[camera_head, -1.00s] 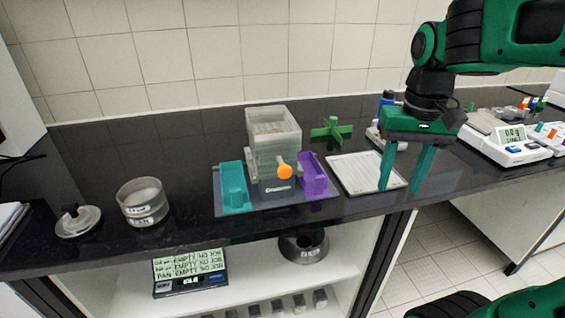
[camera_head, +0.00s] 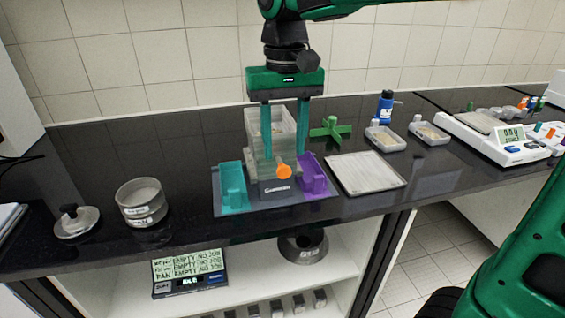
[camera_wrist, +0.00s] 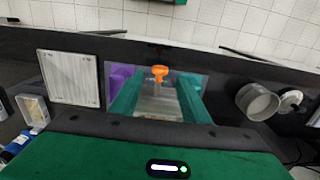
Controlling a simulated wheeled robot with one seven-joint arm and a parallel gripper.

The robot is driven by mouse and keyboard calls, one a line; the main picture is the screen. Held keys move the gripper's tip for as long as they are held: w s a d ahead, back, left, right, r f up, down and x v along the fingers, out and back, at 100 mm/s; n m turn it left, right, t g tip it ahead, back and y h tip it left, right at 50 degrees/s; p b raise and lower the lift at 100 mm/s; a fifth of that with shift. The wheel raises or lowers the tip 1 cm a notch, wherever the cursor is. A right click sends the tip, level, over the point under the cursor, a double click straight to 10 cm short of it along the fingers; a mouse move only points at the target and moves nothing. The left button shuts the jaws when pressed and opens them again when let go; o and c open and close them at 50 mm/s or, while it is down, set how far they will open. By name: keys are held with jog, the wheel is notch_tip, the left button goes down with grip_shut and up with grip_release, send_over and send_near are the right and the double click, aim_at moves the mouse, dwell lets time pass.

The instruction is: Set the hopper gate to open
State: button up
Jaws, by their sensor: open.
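The hopper (camera_head: 257,122) is a clear box on a dark base plate (camera_head: 240,208), between a teal block (camera_head: 233,188) and a purple block (camera_head: 313,178). An orange knob (camera_head: 284,172) sticks out of its front, low down; I take it for the gate's handle. In the wrist view the orange knob (camera_wrist: 159,72) shows beyond the clear box, between my fingers. My gripper (camera_head: 284,156) is open and empty, pointing down in front of or over the hopper. Its fingers hide part of the box. I see no contact with the knob; the exact gap is hard to tell.
A green cross-shaped piece (camera_head: 330,129) stands behind to the right. A white-topped plate (camera_head: 365,172) lies right of the base. Sieves (camera_head: 142,202) and a lid (camera_head: 77,221) are at left. A display (camera_head: 190,272) and a dark ring (camera_head: 303,246) are on the shelf below.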

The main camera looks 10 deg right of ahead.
aim_at(284, 166)
jog(key=shift+f, duration=2.6)
jog(key=shift+c, duration=0.7)
